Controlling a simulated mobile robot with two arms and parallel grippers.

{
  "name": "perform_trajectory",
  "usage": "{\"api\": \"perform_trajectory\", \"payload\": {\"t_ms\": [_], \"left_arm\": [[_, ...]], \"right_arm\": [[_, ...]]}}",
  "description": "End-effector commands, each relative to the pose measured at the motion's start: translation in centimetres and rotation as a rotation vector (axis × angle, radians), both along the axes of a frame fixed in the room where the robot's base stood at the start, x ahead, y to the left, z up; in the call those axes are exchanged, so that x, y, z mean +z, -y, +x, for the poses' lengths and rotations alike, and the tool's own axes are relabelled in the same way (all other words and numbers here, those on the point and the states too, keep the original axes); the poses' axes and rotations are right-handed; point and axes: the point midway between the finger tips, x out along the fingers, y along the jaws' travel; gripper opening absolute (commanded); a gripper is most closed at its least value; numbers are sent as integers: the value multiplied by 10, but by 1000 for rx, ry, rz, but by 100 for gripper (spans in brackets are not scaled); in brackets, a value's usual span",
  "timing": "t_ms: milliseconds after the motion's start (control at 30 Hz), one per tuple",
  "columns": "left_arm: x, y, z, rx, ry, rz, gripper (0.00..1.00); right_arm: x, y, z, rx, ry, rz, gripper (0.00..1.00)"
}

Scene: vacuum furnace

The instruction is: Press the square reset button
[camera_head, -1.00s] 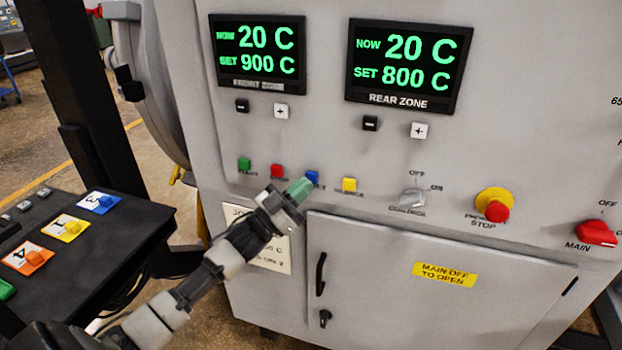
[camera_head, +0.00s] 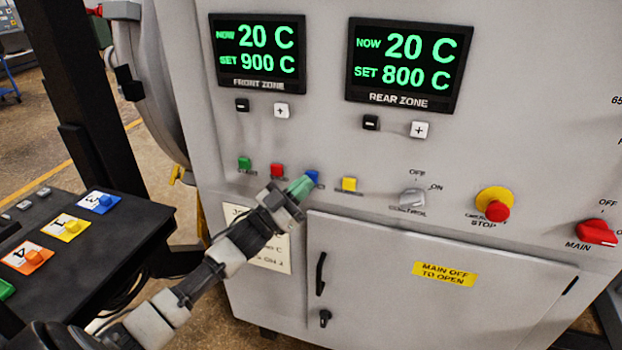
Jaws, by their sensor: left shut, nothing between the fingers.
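The blue square button (camera_head: 313,176) is on the furnace panel (camera_head: 330,140), in a row between a red button (camera_head: 277,171) and a yellow button (camera_head: 349,185). Its label is mostly covered by my gripper. My left gripper (camera_head: 301,186) is shut and empty, with its green fingertips right at the blue button's lower left side. I cannot tell whether the tips touch it. A green button (camera_head: 244,163) is at the left end of the row. My right gripper is out of view.
A control knob (camera_head: 412,198), a yellow-and-red emergency stop (camera_head: 495,204) and a red main switch (camera_head: 596,233) are to the right. A cabinet door (camera_head: 420,290) is below. A black console (camera_head: 70,240) with coloured numbered buttons stands at left.

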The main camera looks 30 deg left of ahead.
Motion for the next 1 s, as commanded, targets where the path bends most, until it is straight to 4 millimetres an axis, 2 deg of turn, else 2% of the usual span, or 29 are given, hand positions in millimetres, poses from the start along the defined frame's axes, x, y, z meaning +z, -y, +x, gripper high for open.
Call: {"api": "perform_trajectory", "payload": {"t_ms": [1000], "left_arm": [[0, -3, 10, 0, 0, 0, 0]], "right_arm": [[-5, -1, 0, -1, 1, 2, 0]]}}
